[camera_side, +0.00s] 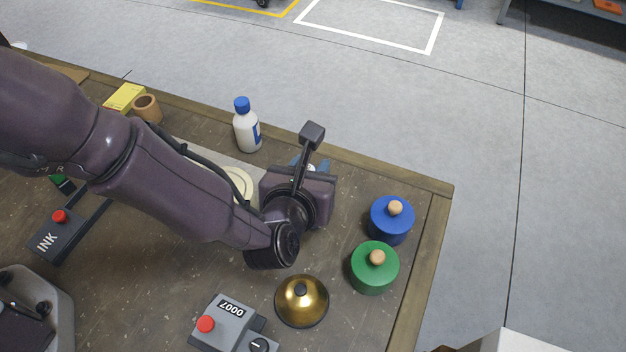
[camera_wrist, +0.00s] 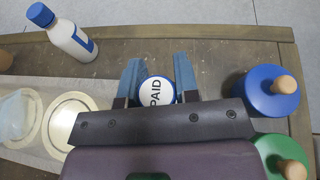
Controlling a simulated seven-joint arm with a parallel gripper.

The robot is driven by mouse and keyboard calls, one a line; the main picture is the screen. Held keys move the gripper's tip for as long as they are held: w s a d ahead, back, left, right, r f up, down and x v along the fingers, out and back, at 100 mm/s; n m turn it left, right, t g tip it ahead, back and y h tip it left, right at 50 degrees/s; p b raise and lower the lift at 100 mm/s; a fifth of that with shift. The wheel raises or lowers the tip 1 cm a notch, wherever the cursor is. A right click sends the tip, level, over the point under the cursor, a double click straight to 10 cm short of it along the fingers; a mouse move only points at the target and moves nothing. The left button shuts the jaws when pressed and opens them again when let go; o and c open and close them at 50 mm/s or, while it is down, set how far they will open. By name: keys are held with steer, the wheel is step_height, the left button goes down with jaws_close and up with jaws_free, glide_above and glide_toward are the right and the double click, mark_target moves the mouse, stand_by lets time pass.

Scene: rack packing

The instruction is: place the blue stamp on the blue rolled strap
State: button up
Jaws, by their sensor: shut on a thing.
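My gripper (camera_wrist: 157,88) is shut on a round blue-rimmed piece with a white face marked PAID (camera_wrist: 157,91), which looks like the blue stamp. In the side view my gripper (camera_side: 310,166) is mostly hidden behind my wrist, and the held piece barely shows. A blue cylinder with a wooden knob (camera_side: 391,222) stands on the table to the right of the gripper, apart from it; it also shows in the wrist view (camera_wrist: 262,95). I cannot tell whether this cylinder is the blue rolled strap. No clear coil of strap shows.
A green cylinder with a wooden knob (camera_side: 374,270) stands in front of the blue one. A brass bell (camera_side: 302,302) and a grey counter box (camera_side: 226,322) are nearer. A white bottle (camera_side: 247,132) stands behind, left of the gripper. Pale discs (camera_wrist: 69,119) lie left.

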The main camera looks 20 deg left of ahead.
steer(key=shift+w+d+f, duration=0.15)
steer(key=shift+f, duration=1.65)
steer(key=shift+f, duration=0.15)
steer(key=o, duration=0.9)
steer(key=shift+r, duration=0.25)
steer(key=v, duration=1.2)
steer(key=shift+f, duration=0.1)
